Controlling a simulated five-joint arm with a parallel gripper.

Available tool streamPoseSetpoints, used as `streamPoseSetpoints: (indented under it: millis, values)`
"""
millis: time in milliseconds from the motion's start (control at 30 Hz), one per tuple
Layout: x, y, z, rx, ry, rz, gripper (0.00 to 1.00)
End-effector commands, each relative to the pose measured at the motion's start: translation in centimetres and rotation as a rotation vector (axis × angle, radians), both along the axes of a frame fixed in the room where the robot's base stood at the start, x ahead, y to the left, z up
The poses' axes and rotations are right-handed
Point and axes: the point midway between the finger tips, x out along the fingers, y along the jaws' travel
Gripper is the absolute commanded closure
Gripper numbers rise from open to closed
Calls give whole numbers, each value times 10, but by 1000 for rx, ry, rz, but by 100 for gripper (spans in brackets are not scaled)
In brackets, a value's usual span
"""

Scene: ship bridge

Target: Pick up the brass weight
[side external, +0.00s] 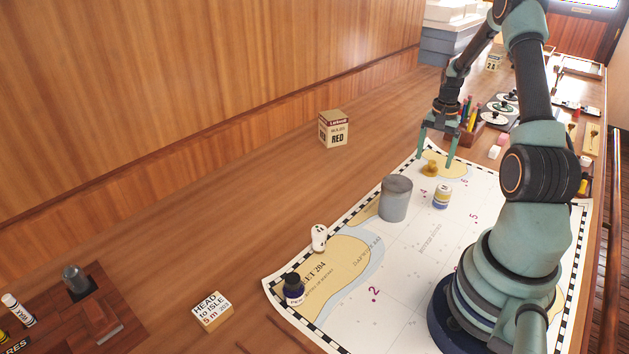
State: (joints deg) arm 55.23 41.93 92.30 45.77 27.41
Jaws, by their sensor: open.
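The small brass weight (431,168) sits on the yellow land patch at the far end of the sea chart (415,222). My gripper (435,160) is open, with its fingers pointing down over the far end of the chart. One finger comes down to the left of the weight and the other to its right. The weight appears between or just in front of the fingers. I cannot tell its exact depth relative to them, and nothing shows gripped.
A grey cylinder (396,199) and a small blue-and-yellow jar (441,197) stand nearer on the chart. A white figure (319,238) and an ink bottle (294,289) stand by its left edge. Pencils and trays lie behind.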

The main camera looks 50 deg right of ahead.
Motion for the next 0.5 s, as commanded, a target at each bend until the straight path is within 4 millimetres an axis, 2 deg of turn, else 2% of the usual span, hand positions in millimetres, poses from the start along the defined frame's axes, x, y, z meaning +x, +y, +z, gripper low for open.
streamPoseSetpoints:
  millis: [100, 200, 467, 500]
  values:
    - [1, 2, -17, 3, 2, 0, 11]
    - [1, 1, -25, 1, 1, 0, 11]
    - [1, 1, -26, -1, 0, 0, 11]
    - [1, 1, -26, 0, 0, 0, 22]
